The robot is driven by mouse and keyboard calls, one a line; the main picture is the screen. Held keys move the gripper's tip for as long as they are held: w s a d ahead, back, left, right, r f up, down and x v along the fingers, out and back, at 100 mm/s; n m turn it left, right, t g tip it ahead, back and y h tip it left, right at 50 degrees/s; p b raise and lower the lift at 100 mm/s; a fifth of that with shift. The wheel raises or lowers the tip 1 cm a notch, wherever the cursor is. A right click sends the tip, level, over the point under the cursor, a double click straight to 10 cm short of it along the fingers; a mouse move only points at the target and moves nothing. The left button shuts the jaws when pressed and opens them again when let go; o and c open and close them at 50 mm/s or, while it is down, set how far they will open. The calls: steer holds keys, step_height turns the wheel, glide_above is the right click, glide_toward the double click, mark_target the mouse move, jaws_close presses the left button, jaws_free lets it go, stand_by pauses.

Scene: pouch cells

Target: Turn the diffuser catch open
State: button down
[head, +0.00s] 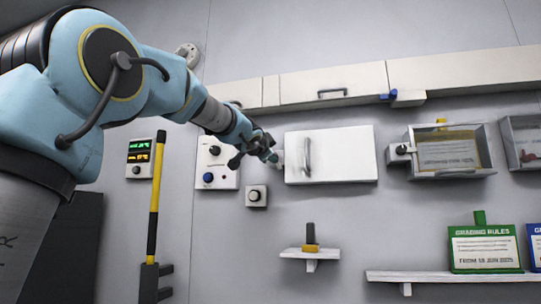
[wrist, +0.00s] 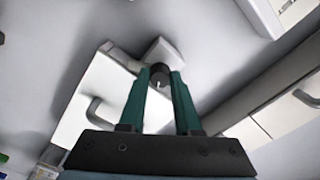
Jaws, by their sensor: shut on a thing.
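The catch shows in the wrist view as a dark round knob (wrist: 160,70) with a pale mark, in front of a light square block (wrist: 166,52). A pale bar (wrist: 121,58) runs from beside the knob to the door's edge. The white door (head: 338,160) with a curved handle lies just right of my gripper in the head view; it also shows in the wrist view (wrist: 98,103). My gripper (head: 274,157) has its two green fingers closed on the knob's sides. In the head view the gripper hides most of the catch. The door looks closed.
A switch panel (head: 217,164) and a small knob box (head: 256,196) are on the wall left of and below the door. White wall cabinets (head: 345,84) run above. A clear box (head: 452,152) hangs to the right. A small shelf (head: 309,254) is below.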

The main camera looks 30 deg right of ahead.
steer(key=m, duration=0.5)
stand_by(0.6)
steer(key=c, duration=0.6)
jaws_free()
steer(key=shift+s, duration=0.1)
steer(key=v, duration=1)
steer(key=shift+s+a, duration=0.2)
steer(key=shift+a, duration=0.1)
